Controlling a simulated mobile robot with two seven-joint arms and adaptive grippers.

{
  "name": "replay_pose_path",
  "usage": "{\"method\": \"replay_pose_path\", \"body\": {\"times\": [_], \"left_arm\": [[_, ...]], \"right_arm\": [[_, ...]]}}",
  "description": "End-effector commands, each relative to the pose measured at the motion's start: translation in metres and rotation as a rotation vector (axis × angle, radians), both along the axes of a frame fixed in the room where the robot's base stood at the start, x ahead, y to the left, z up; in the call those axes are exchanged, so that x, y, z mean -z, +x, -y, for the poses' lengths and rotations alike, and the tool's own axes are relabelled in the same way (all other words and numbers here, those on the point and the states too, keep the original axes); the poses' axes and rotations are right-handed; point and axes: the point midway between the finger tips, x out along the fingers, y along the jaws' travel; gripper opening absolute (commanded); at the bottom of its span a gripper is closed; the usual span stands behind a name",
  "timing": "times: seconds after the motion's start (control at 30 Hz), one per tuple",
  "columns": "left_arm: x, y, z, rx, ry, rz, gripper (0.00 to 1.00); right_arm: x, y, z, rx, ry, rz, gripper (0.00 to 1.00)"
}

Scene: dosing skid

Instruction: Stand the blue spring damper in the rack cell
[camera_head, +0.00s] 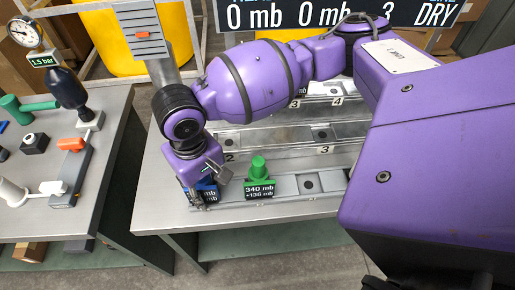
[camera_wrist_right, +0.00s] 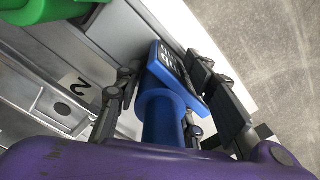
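The blue spring damper (camera_wrist_right: 165,112) stands between the fingers of my right gripper (camera_wrist_right: 165,95) in the right wrist view. One dark finger is on each side of its blue post, and a display plate is on it. I cannot tell whether the fingers press on it. In the head view my right gripper (camera_head: 199,196) points down at the front left of the rack, and only a bit of blue (camera_head: 209,189) shows behind it. The rack (camera_head: 235,212) has rails with numbered cells; an empty cell (camera_head: 308,184) shows in the front rail. My left gripper is not in view.
A green damper (camera_head: 258,168) reading 340 mb stands just right of my right gripper. The left bench (camera_head: 100,150) holds a gauge (camera_head: 24,32), a green-handled part (camera_head: 22,108) and valves. A gap separates the two benches. My right arm covers much of the rack.

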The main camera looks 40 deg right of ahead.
Motion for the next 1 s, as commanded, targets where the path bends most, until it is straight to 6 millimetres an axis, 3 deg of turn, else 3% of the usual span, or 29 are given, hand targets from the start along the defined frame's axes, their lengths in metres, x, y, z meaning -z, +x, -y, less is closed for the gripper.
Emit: {"method": "replay_pose_path", "body": {"times": [0.1,0.47,1.0], "left_arm": [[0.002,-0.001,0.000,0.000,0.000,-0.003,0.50],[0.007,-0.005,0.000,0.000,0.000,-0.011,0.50],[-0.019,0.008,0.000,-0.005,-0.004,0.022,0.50]], "right_arm": [[0.001,0.000,0.000,0.000,-0.001,-0.001,0.51],[-0.004,0.001,0.000,0.000,-0.001,0.003,0.51],[-0.109,0.002,0.000,0.000,0.000,0.007,0.51]]}}
